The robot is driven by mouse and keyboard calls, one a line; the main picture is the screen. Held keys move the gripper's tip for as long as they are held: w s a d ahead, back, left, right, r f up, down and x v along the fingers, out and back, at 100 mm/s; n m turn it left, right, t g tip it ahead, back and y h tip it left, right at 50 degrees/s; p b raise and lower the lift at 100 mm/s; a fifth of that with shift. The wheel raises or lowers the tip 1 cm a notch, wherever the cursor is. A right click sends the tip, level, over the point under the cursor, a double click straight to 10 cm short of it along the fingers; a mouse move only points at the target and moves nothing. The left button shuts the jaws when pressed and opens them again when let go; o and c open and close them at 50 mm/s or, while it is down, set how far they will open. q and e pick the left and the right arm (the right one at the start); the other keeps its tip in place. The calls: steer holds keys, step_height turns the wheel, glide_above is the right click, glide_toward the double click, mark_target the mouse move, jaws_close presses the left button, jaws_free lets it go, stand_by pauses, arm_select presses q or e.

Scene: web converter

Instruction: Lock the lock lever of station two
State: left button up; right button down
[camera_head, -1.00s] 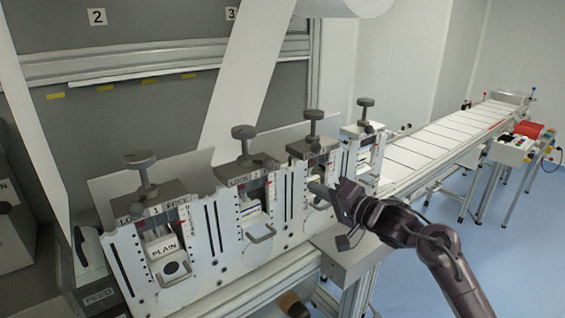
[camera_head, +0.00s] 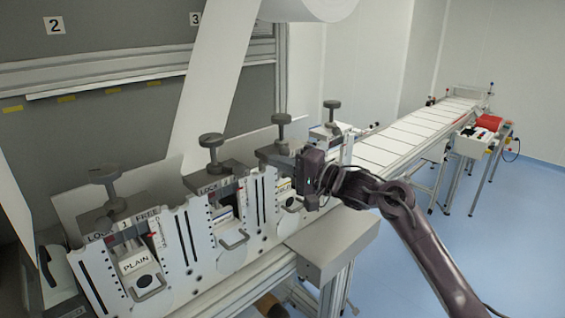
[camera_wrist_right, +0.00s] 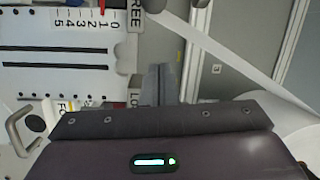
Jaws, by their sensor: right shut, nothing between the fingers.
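Station two (camera_head: 232,258) is the second white panel from the left, with a LOCK label at its upper left and a dark clamp with a round knob (camera_head: 211,140) on top. Its lock lever is too small and dark to tell its position. My right gripper (camera_head: 311,180) is right of station two, at the upper part of station three; its fingers are hidden there. In the right wrist view the fingers (camera_wrist_right: 157,82) are shut and empty, near a FREE label (camera_wrist_right: 134,30) and a partly hidden LOCK label. My left gripper is not in view.
Station one (camera_head: 88,280) with its PLAIN plate stands at the left. Another knobbed station (camera_head: 331,104) stands behind my right gripper. A grey box (camera_head: 335,250) sits below my right arm. A white web (camera_head: 205,100) hangs behind the stations. A conveyor (camera_head: 410,127) runs back right.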

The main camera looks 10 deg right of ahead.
mark_target(225, 169)
steer(key=a+p, duration=0.4)
steer(key=a, duration=0.2)
steer(key=shift+w+a+f, duration=0.15)
steer(key=shift+f, duration=0.1)
steer(key=shift+r, duration=0.1)
stand_by(0.4)
steer(key=shift+s+a+m+t+h+p, duration=0.1)
steer(key=shift+s+m+t+h+p, duration=0.2)
steer(key=shift+t+h, duration=0.15)
